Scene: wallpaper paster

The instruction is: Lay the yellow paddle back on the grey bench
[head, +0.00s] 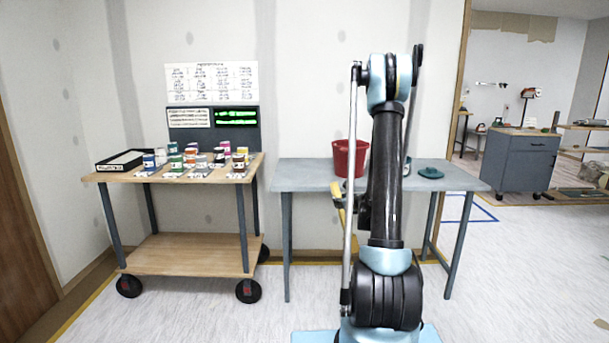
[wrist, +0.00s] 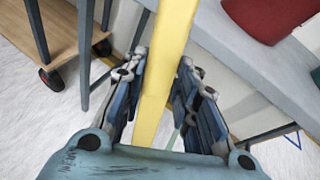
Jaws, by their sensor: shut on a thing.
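The yellow paddle (wrist: 168,60) is held between the fingers of my gripper (wrist: 160,90) in the wrist view, its long flat part running up out of the frame. In the head view the paddle (head: 341,205) shows as a small yellow piece in front of the bench's front edge, mostly hidden behind my arm. The grey bench (head: 305,177) stands against the wall. In the wrist view the bench top (wrist: 225,45) lies to the right of the paddle. My gripper is shut on the paddle, off the bench's front side.
A red bucket (head: 350,158) stands on the bench, with a teal round object (head: 430,173) to the right. Some bench top left of the bucket is clear. A wooden cart (head: 190,254) with several small cans stands at left. A blue-grey cabinet (head: 520,163) is beyond the doorway.

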